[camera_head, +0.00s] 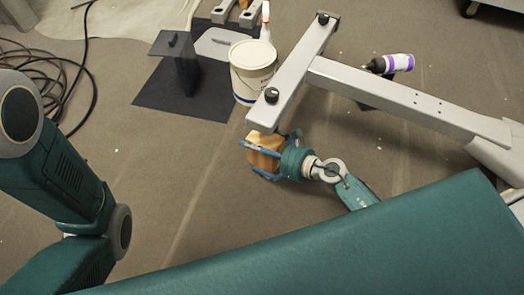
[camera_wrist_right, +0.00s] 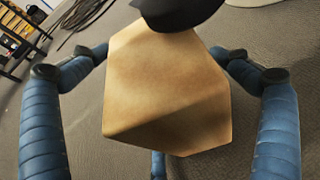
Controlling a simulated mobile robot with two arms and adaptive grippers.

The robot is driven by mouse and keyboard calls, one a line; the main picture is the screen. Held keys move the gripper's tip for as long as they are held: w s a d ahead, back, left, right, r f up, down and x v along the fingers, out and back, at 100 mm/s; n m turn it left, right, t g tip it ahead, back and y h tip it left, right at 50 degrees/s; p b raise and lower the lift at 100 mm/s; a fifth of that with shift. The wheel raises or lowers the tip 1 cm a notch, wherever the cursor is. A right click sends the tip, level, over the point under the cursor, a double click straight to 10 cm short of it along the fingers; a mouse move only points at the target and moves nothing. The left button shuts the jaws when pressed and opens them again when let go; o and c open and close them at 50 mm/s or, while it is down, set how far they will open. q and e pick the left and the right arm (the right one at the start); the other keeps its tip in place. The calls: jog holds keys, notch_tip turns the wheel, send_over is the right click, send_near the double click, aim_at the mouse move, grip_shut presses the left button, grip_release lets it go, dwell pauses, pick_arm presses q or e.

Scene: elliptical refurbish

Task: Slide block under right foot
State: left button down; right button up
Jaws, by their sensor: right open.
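A tan wooden block (camera_head: 264,142) is on the floor side of the near end of the grey crossbar (camera_head: 290,75). My right gripper (camera_head: 268,157) is around the block with its blue fingers spread. In the right wrist view the block (camera_wrist_right: 165,85) lies between the open fingers (camera_wrist_right: 165,100), with gaps visible on both sides. A black rounded part (camera_wrist_right: 180,10), likely the crossbar's foot, overlaps the block's top edge; I cannot tell whether they touch. The crossbar's near end has a black cap (camera_head: 271,95). My left arm shows at the left, its gripper out of frame.
A white bucket (camera_head: 252,72) stands left of the crossbar. A purple-and-white bottle (camera_head: 392,63) lies by the long grey beam (camera_head: 410,100). Black cables (camera_head: 70,85) coil at the left. Floor left of the block is clear.

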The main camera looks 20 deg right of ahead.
aim_at(283, 147)
jog(key=shift+c, duration=0.5)
jog(key=c, duration=1.6)
jog(key=shift+w+d+b, duration=0.6)
jog(key=shift+w+d, duration=0.65)
jog(key=shift+w, duration=0.1)
jog(key=o, duration=1.7)
jog(key=shift+c, duration=0.2)
jog(key=v, duration=1.2)
jog(key=shift+r, duration=0.1)
